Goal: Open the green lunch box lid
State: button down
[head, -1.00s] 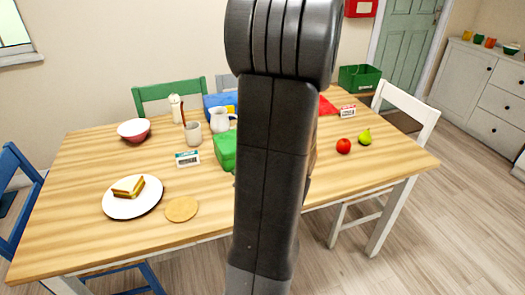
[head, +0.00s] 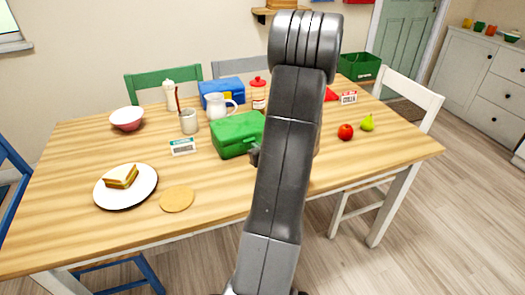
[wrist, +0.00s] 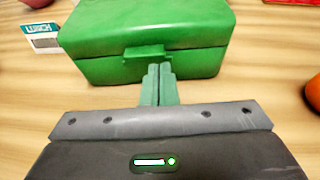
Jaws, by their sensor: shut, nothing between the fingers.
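The green lunch box (head: 236,135) stands on the wooden table, left of my arm in the head view. In the wrist view the lunch box (wrist: 150,35) fills the top middle, its lid down and its front latch tab (wrist: 146,53) facing me. My gripper (wrist: 158,70) is shut and empty, its fingertips just in front of and slightly below the latch. I cannot tell whether they touch the box. In the head view my arm hides the table just right of the box.
A small lunch label card (head: 183,146) stands left of the box. A red tomato (head: 345,131) and a green pear (head: 367,122) lie to the right.

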jog(key=shift+w+a+f, duration=0.1)
jog(key=shift+w+a, duration=0.1)
jog(key=shift+w, duration=0.2)
